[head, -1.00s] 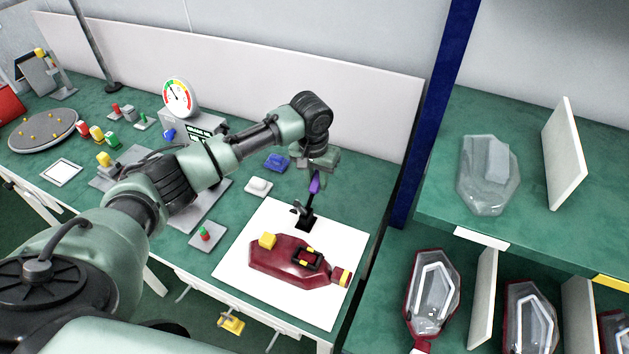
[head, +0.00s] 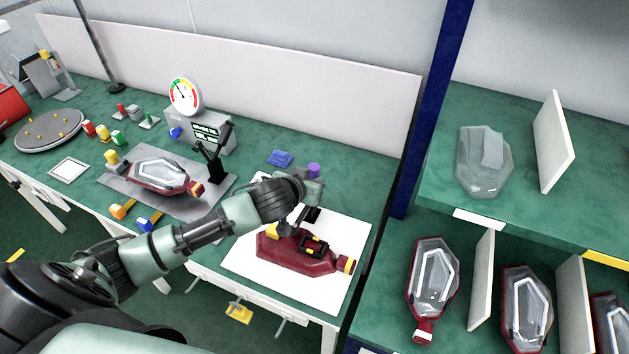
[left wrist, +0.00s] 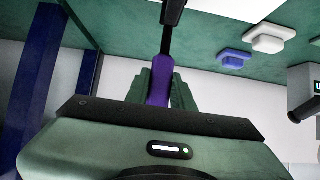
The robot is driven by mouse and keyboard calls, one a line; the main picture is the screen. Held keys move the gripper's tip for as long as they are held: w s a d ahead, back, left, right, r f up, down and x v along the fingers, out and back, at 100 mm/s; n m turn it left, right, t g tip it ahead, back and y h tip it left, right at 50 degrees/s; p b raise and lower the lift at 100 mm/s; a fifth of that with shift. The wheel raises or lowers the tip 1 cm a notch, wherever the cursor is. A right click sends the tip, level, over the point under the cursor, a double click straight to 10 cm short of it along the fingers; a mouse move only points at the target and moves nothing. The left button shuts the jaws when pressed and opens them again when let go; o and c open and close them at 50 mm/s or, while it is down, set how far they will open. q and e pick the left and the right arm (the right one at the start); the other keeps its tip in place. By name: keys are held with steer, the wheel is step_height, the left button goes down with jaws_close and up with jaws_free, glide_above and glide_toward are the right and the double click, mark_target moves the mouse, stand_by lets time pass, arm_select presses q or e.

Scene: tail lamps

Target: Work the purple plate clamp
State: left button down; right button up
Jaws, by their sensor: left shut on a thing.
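The purple plate clamp shows its purple handle end (head: 313,170) at the back of the white plate (head: 340,300). Its black part (head: 312,214) is mostly hidden by my left gripper. My left gripper (head: 311,187) is shut on the purple handle. In the left wrist view the purple handle (left wrist: 160,82) stands between the green fingers (left wrist: 163,92), with a black lever (left wrist: 172,14) running on from it. A dark red lamp housing (head: 285,257) with yellow parts lies on the white plate. My right gripper is not in view.
A grey plate (head: 210,208) with a lamp and a black clamp (head: 214,160) stands left. A gauge (head: 185,97) is behind it. A blue block (head: 280,158) lies behind my gripper. The blue post (head: 430,110) and lamp shelves are at right.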

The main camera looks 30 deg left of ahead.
arm_select(q)
steer(key=shift+s+t+b, duration=0.3)
steer(key=shift+t+b, duration=0.15)
steer(key=shift+t, duration=0.05)
steer(key=c, duration=1.2)
jaws_free()
steer(key=v, duration=0.7)
steer(key=shift+s+r+b, duration=0.15)
steer(key=shift+s+b, duration=0.25)
